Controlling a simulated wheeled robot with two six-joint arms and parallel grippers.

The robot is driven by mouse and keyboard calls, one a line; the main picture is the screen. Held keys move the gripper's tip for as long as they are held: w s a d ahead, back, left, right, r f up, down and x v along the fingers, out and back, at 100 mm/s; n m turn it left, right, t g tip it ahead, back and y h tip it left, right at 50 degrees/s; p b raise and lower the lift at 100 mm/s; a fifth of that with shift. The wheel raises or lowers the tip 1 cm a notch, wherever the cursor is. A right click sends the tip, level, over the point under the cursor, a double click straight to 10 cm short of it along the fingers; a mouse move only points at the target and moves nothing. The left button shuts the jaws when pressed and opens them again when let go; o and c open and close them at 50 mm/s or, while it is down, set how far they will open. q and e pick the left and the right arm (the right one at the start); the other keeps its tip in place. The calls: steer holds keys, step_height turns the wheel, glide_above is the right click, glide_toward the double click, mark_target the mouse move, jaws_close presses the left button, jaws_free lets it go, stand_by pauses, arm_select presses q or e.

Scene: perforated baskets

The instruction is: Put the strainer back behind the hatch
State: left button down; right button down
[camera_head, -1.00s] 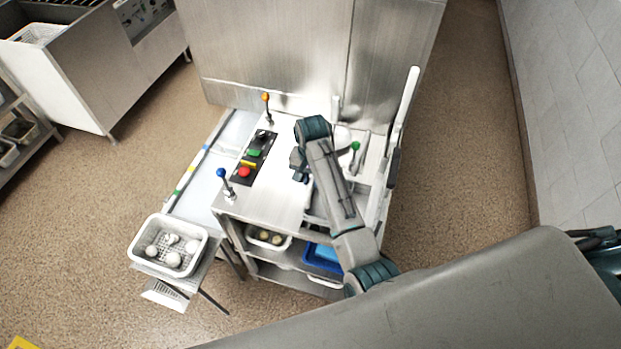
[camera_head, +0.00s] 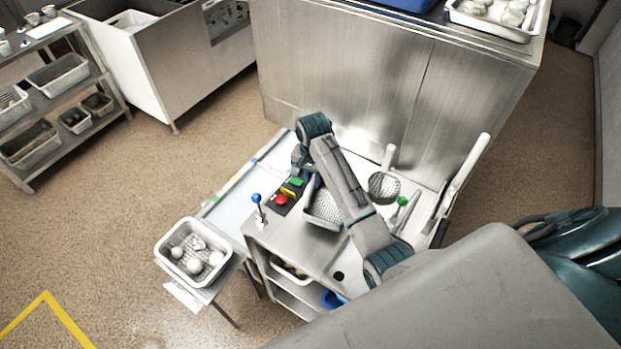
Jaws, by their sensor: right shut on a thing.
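My right gripper (camera_head: 303,174) is shut above the steel counter, beside the button panel. A grey perforated basket, which looks like the strainer (camera_head: 324,206), hangs just below and right of it, partly hidden by my forearm. The grip on its rim is too small to see clearly. A round perforated scoop (camera_head: 383,187) with a pale handle lies further back on the counter. A pale upright panel (camera_head: 463,180) stands at the counter's right edge; I cannot tell whether it is the hatch. My left gripper is not in view.
The button panel (camera_head: 290,192) and blue-knobbed lever (camera_head: 256,198) are left of the basket. A green-knobbed lever (camera_head: 402,201) stands right of my arm. A white basket with round items (camera_head: 165,252) is at the front left. A tall steel cabinet (camera_head: 340,80) blocks the back.

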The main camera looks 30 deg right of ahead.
steer(key=shift+f, duration=1.7)
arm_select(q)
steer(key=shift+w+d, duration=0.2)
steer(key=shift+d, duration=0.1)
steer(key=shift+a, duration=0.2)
arm_select(e)
steer(key=shift+f, duration=0.1)
steer(key=shift+f, duration=0.35)
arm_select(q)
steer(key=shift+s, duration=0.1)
arm_select(e)
steer(key=c, duration=1.2)
jaws_free()
steer(key=shift+c, duration=0.2)
